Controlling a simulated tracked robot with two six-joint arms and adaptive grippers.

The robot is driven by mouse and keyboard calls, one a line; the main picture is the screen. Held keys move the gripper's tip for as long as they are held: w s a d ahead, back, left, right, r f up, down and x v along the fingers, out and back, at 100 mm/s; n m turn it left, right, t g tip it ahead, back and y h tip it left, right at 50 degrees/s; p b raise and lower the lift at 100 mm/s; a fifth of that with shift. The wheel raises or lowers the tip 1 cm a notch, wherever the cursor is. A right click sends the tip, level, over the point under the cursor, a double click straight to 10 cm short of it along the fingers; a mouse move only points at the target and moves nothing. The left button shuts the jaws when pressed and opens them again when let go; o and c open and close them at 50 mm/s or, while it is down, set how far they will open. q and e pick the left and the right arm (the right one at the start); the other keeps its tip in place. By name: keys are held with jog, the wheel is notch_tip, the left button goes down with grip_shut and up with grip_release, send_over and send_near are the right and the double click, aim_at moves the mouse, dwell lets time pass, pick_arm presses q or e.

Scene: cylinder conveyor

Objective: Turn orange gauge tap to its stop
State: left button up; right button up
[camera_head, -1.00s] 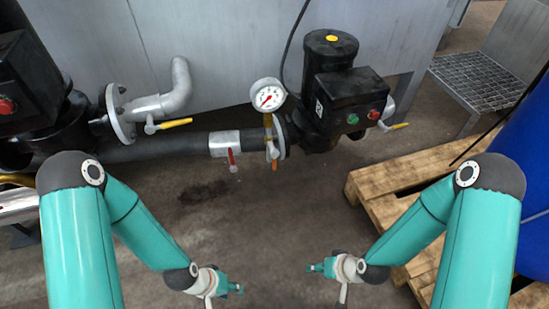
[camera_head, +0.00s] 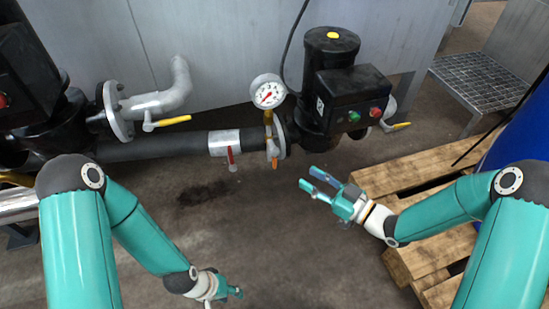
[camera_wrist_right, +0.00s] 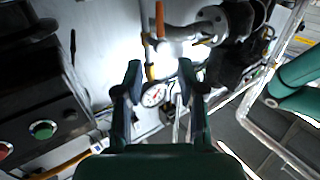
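The orange tap handle (camera_head: 275,163) hangs below the pressure gauge (camera_head: 268,91), at the flange near the black pump. In the right wrist view the orange handle (camera_wrist_right: 160,20) shows at the top, beyond my fingers, with the gauge (camera_wrist_right: 153,95) seen between them. My right gripper (camera_head: 309,178) is open and empty, to the right of and slightly below the orange handle, apart from it. Its two spread fingers show in the wrist view (camera_wrist_right: 160,70). My left gripper (camera_head: 237,292) is low at the bottom of the head view, far from the tap; its fingers are too small to judge.
A red-handled valve (camera_head: 231,156) sits on the pipe just left of the tap. The black pump (camera_head: 340,95) stands right of the gauge. Yellow levers (camera_head: 174,120) are nearby. A wooden pallet (camera_head: 400,176) lies at right. The floor in front is clear.

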aim_at(275, 168)
jog(key=b+x, duration=0.2)
jog(key=x, duration=1)
jog(key=shift+w+a+b, duration=0.1)
jog(key=shift+w+b, duration=0.1)
jog(key=shift+b, duration=0.1)
grip_shut()
